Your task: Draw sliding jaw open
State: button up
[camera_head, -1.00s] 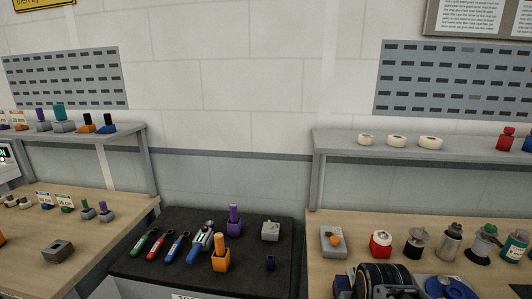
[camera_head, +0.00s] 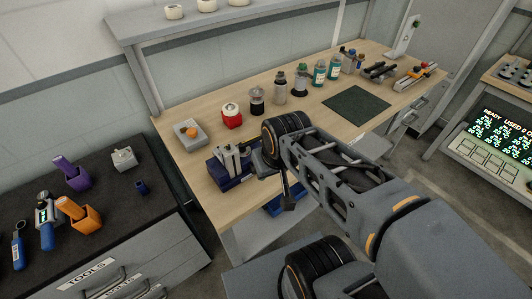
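A small blue vise (camera_head: 228,178) with upright grey metal jaws (camera_head: 234,159) sits at the bench's front left corner. The gap between its jaws is too small to judge. My arm reaches in from the lower right, and its black wrist joint is just right of the vise. My gripper (camera_head: 272,168) appears as dark grey parts beside the vise's right side, partly hidden by the wrist. I cannot tell whether it touches the vise or how its fingers stand.
The wooden bench (camera_head: 205,190) carries a grey block with an orange knob (camera_head: 190,132), a red-and-white container (camera_head: 231,115) and several bottles behind the vise. A dark mat (camera_head: 357,107) lies to the right. A black-topped tool cabinet (camera_head: 120,215) stands left, across a gap.

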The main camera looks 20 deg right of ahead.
aim_at(246, 164)
jog(key=k, duration=1.2)
jog(key=u, duration=0.55)
jog(key=i, duration=0.5)
jog(key=z, duration=0.3)
